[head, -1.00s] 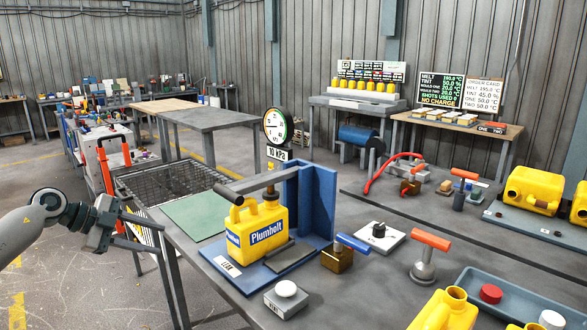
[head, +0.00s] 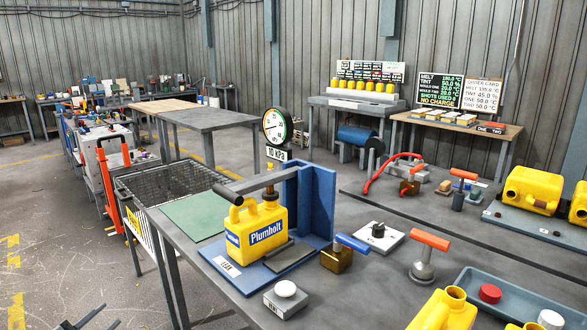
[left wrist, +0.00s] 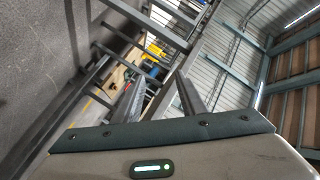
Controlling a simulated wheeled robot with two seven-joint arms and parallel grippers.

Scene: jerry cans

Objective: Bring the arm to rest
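My left gripper (head: 110,314) shows only as dark fingertips at the bottom left edge of the head view, low over the floor and apart from the bench. Its fingers stand apart with nothing seen between them; most of the arm is out of frame. The left wrist view shows the pale wrist housing (left wrist: 180,160) with the dark fingers beyond it. The yellow Plumholt jerry can (head: 255,230) stands upright on the blue fixture (head: 318,200) on the bench. My right gripper is not in view.
The grey bench (head: 215,270) holds a dial gauge (head: 277,127), a blue-handled valve (head: 340,255), an orange-handled tool (head: 425,258) and a tray (head: 525,300). A wire basket (head: 165,182) is at its left end. Open floor (head: 70,240) lies to the left.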

